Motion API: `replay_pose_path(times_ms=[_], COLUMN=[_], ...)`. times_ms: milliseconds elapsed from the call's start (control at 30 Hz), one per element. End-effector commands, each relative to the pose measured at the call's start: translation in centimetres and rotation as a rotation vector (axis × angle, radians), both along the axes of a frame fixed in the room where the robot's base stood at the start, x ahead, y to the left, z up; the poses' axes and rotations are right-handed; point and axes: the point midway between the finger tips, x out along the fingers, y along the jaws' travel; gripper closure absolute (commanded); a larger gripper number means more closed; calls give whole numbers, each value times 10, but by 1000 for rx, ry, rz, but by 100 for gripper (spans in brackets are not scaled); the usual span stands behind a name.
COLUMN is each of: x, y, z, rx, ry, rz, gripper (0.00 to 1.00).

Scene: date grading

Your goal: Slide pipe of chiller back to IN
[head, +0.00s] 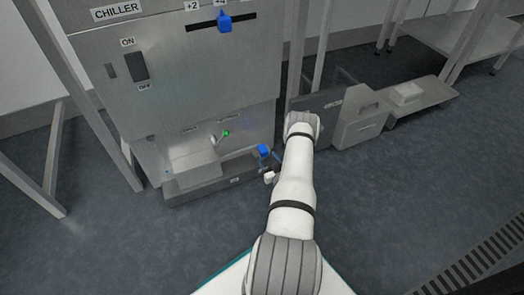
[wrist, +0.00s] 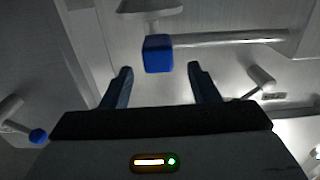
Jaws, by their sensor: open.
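The chiller (head: 105,45) is a grey metal cabinet at the left of the head view. In the wrist view a blue block (wrist: 158,54) caps the left end of a pale pipe (wrist: 230,38). A blue block (head: 263,150) also shows near the chiller's lower right in the head view. My gripper (wrist: 160,76) is open and empty. Its two dark fingers point towards the capped end, one on each side, with the block just beyond the fingertips and apparently untouched. In the head view my wrist partly hides this area. I cannot read an IN mark.
The chiller front carries an ON/OFF switch (head: 137,66) and a blue slider knob (head: 225,21). A green light (head: 226,133) glows in the lower recess. A blue-tipped lever (wrist: 38,136) is at lower left in the wrist view. A low grey unit (head: 358,127) stands right of my arm.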

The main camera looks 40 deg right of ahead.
Motion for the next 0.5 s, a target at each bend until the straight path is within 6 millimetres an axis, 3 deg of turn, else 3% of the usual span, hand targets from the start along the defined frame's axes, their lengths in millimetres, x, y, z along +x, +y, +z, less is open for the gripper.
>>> replay_pose_path(times_ms=[300, 500], x=[48, 64], y=[-14, -19], z=[-2, 0], rx=[-4, -2], ry=[-2, 0], rz=[-5, -8], gripper=[45, 45])
